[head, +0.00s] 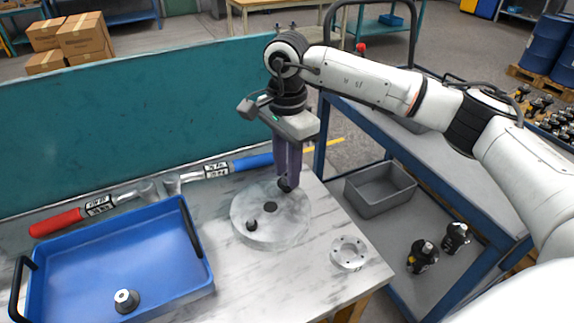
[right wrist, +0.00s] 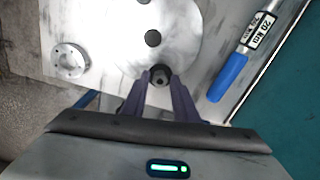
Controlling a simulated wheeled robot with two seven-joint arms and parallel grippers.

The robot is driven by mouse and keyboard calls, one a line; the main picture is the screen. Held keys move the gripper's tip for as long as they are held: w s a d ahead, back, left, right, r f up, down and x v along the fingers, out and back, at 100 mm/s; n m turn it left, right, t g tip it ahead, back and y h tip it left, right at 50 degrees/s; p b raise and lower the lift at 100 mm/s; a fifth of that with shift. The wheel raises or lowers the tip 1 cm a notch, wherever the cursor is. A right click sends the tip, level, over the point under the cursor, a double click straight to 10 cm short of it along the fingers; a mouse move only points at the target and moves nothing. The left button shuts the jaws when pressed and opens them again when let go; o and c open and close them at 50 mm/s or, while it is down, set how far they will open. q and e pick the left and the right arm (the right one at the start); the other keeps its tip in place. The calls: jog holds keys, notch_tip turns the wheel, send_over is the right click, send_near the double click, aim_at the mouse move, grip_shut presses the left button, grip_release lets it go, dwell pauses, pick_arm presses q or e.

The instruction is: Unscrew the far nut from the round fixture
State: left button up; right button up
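The round fixture (head: 262,237) is a pale grey marbled disc on the workbench; it also shows in the right wrist view (right wrist: 187,30). It has a dark centre hole and a black near nut (head: 251,225) on its near side. The far nut (right wrist: 160,74) is black, on the far side of the disc, partly hidden in the head view by my fingers. My right gripper (head: 286,183) points down at it from above. In the right wrist view its two purple fingers are close against both sides of the nut, still at the disc. My left gripper is not in view.
A blue tray (head: 65,280) at the left holds a small nut-like part (head: 126,301). Red-handled (head: 57,222) and blue-handled (head: 252,162) wrenches lie behind. A silver flanged ring (head: 349,252) sits right of the disc. A teal panel (head: 130,120) stands at the back; a blue cart with a grey bin (head: 380,193) is right.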

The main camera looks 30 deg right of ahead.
jog(key=shift+m, duration=0.6)
grip_shut()
jog(key=n, duration=0.4)
jog(key=shift+n+b, duration=0.4)
jog(key=shift+n, duration=0.5)
jog(key=n, duration=0.4)
jog(key=shift+n, duration=0.3)
grip_release()
